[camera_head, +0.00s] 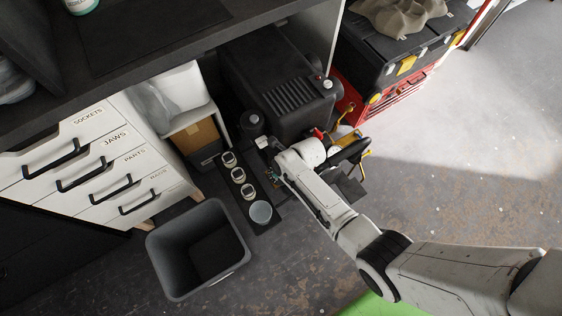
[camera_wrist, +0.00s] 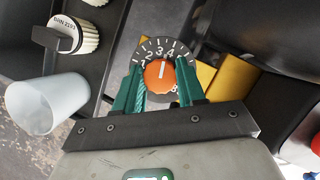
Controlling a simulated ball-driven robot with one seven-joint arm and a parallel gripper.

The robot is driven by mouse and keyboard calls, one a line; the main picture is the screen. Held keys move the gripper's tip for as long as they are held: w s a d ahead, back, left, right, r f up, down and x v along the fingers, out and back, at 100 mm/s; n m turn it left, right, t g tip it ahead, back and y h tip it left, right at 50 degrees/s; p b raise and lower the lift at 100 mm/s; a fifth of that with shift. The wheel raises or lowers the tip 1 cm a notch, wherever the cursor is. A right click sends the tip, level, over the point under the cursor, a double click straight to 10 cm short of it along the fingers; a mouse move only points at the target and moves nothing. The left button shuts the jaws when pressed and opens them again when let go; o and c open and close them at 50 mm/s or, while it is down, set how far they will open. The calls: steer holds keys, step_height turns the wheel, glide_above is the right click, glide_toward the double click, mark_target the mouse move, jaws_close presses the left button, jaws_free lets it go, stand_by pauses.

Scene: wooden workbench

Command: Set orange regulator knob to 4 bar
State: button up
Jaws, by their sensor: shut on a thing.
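The orange regulator knob (camera_wrist: 158,77) is in the middle of the wrist view. It sits on a dark round dial (camera_wrist: 183,51) with white numbers. In the head view I cannot make out the knob, which is around where my arm reaches down.
In the head view a grey bin (camera_head: 241,237), a black compressor-like machine (camera_head: 262,62) and white drawers (camera_head: 100,165) surround the spot. Open floor lies at right.

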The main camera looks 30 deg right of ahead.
steer(key=shift+m+h+p, duration=0.4)
steer(key=shift+m+p, duration=0.05)
steer(key=shift+m, duration=0.55)
steer(key=o, duration=1.1)
steer(key=shift+c, duration=0.2)
steer(key=p+v, duration=0.3)
steer(key=v, duration=0.7)
steer(key=shift+s+r, duration=0.3)
steer(key=shift+r, duration=0.1)
